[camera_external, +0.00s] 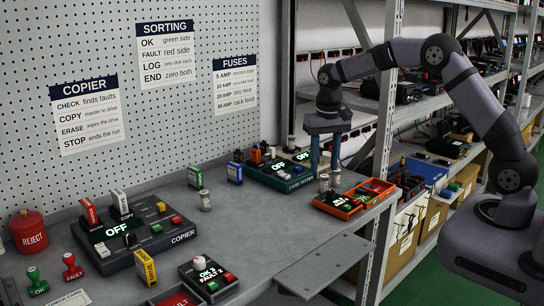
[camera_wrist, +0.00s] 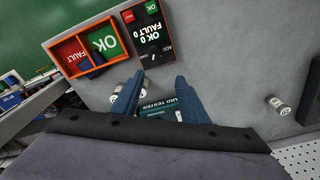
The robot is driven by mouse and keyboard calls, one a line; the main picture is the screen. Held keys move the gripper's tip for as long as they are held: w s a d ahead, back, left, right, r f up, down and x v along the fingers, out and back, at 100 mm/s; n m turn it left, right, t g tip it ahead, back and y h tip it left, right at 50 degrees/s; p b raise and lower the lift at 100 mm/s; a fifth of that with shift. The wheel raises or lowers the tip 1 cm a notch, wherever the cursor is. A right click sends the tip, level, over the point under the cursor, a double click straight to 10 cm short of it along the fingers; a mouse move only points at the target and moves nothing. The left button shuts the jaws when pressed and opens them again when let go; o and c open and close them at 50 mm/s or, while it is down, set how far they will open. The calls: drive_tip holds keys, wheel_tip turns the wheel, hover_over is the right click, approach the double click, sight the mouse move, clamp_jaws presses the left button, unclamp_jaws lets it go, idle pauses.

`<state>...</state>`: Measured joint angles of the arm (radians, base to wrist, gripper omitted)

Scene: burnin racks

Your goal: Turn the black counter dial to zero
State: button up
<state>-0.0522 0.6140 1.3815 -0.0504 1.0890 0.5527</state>
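In the external view a black counter unit (camera_external: 222,290) near the front of the bench shows a readout like OK 3, FAULT 2, with a red and a green button. In the wrist view a black counter unit (camera_wrist: 139,44) reads like OK 0, FAULT 0, with a small dark dial (camera_wrist: 153,50) on its face. My gripper (camera_external: 325,158) is above the bench's right part, pointing down. In the wrist view its two blue fingers (camera_wrist: 158,100) are apart, with nothing held between them, above the card tester.
The teal card tester (camera_external: 294,184) stands near my gripper. An orange tray (camera_external: 345,213) lies at the bench's right end; small metal cylinders stand nearby. The copier (camera_external: 160,247) is at the left, beside a yellow block (camera_external: 145,267). The middle bench is mostly clear.

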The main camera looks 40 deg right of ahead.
sight(331, 191)
drive_tip(key=shift+s+m+g, duration=0.5)
drive_tip(key=shift+s, duration=0.65)
drive_tip(key=shift+s+d+f+p, duration=0.1)
drive_tip(key=shift+f+p, duration=0.4)
drive_tip(key=shift+f, duration=1.4)
drive_tip(key=shift+d+f+p, duration=0.1)
drive_tip(key=shift+f+p, duration=0.4)
drive_tip(key=shift+f, duration=1.35)
drive_tip(key=shift+c, duration=0.6)
